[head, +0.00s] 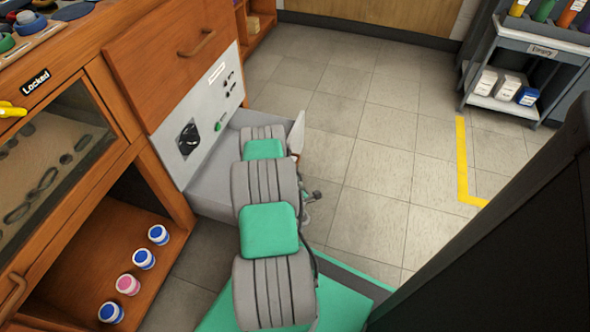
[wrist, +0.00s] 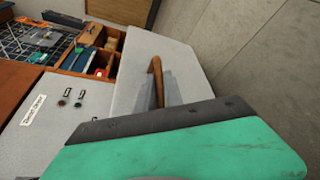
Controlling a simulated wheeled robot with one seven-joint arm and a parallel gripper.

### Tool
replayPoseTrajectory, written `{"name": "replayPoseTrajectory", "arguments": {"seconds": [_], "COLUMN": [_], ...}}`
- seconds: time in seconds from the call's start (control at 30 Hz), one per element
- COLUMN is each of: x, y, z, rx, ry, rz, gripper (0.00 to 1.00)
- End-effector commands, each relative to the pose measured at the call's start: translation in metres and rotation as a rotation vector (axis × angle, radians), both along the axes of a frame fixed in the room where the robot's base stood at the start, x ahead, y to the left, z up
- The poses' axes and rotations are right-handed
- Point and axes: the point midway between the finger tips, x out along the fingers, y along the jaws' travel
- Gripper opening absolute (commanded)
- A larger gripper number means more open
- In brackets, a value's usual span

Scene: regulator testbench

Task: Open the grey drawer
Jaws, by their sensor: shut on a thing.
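The grey drawer (head: 212,188) stands pulled out from the grey control panel in the head view. My arm hides much of its inside. Its front (head: 298,130) is partly visible beyond my arm. In the wrist view, the drawer front (wrist: 135,72) shows as a pale grey slab with a curved brown handle (wrist: 155,72). My gripper (wrist: 167,92) is shut on this handle, and its grey fingers show around the handle. My gripper's green and dark casing covers the lower part of the wrist view. In the head view my arm hides most of the gripper.
The grey panel (head: 196,145) has a black dial and buttons. A wooden drawer (head: 170,55) sits above it. An open shelf (head: 165,272) with several small jars is at left. The tiled floor (head: 370,150) is clear to the right. A grey cart (head: 540,45) stands far right.

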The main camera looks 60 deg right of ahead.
Motion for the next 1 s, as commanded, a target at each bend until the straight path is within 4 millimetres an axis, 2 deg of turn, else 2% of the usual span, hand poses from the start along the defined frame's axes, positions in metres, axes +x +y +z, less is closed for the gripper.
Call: {"name": "replayPoseTrajectory", "arguments": {"seconds": [0.17,0.2,0.43,0.77,1.0], "x": [0.001,0.001,0.000,-0.001,-0.008], "y": [0.000,0.000,-0.001,0.000,0.013], "z": [0.000,0.000,0.000,0.001,0.006], "rx": [-0.001,-0.001,-0.001,-0.001,-0.001], "ry": [-0.002,-0.002,-0.001,-0.001,0.000], "rz": [0.001,0.001,0.000,-0.002,-0.001], "gripper": [0.00,0.14,0.33,0.33,0.33]}}
